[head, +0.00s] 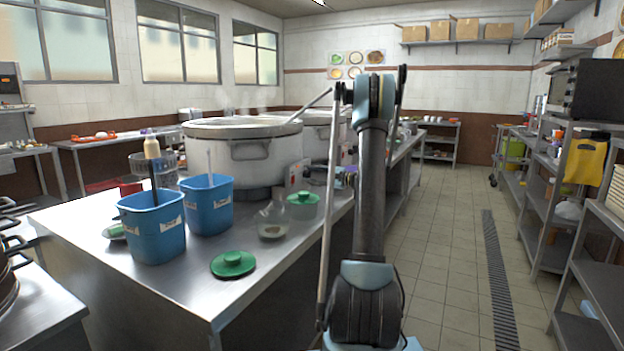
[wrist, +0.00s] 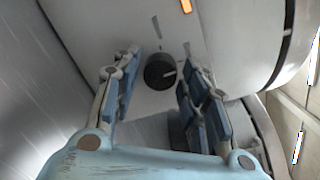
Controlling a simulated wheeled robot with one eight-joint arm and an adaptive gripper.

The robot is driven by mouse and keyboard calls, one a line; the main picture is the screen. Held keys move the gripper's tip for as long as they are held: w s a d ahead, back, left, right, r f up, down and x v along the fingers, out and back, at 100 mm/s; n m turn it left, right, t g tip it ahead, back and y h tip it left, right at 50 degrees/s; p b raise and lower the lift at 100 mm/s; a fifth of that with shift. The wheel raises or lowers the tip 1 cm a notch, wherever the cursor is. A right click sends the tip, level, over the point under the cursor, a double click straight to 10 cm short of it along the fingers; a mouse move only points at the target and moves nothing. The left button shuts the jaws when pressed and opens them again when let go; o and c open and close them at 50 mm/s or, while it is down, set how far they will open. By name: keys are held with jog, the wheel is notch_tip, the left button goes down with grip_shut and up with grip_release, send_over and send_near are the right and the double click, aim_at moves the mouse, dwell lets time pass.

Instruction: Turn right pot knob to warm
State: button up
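In the wrist view a round dark knob (wrist: 160,71) sits on a pale panel, with a light pointer mark toward its right side. A grey wedge mark is printed above it, and a small orange light (wrist: 185,6) shows higher up. My gripper (wrist: 160,76) is open, its blue-padded fingers on either side of the knob with gaps visible; depth of contact cannot be told. In the head view the near stockpot (head: 245,160) stands on the steel counter, with another stockpot (head: 318,137) behind it to the right. My arm hides most of the gripper and the knob there.
Blue bins (head: 152,232), a green lid (head: 232,264), a glass jar (head: 271,222) and a green-lidded container (head: 303,204) stand on the counter (head: 205,290). Steel shelves (head: 545,225) line the right. The tiled aisle (head: 445,250) is clear.

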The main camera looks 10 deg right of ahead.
jog(key=c, duration=0.5)
jog(key=shift+c, duration=0.2)
jog(key=n, duration=0.3)
jog(key=shift+n, duration=0.4)
jog(key=n, duration=0.3)
jog(key=shift+s+n+h, duration=0.15)
jog(key=shift+n+h, duration=0.15)
jog(key=n, duration=0.5)
jog(key=shift+a+f+n+h, duration=0.1)
jog(key=shift+n+h, duration=0.3)
jog(key=o, duration=1.1)
jog(key=shift+c, duration=0.2)
